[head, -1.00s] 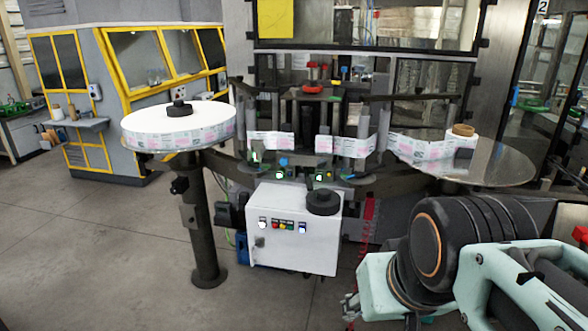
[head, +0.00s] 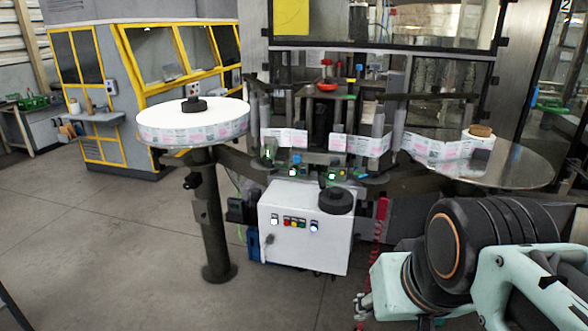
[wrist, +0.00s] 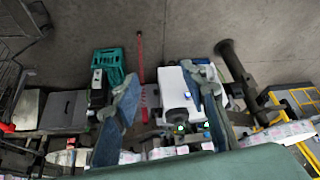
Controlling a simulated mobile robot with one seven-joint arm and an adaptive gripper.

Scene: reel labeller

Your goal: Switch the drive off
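The drive's white control box (head: 305,255) stands low at the front of the labeller. Its front carries a row of small coloured buttons (head: 294,222), with a small grey switch-like part (head: 269,239) below them at the left. A black round knob (head: 336,201) sits on its top. The box also shows upside down in the wrist view (wrist: 172,85), between my fingers but farther off. My gripper (wrist: 168,106) is open and empty, its two fingers wide apart. In the head view only a bit of it shows at the lower right, apart from the box.
A label reel lies on a round table (head: 192,136) on a dark post (head: 212,230), left of the box. A second round plate (head: 510,165) is at the right. Floor at the front left is clear.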

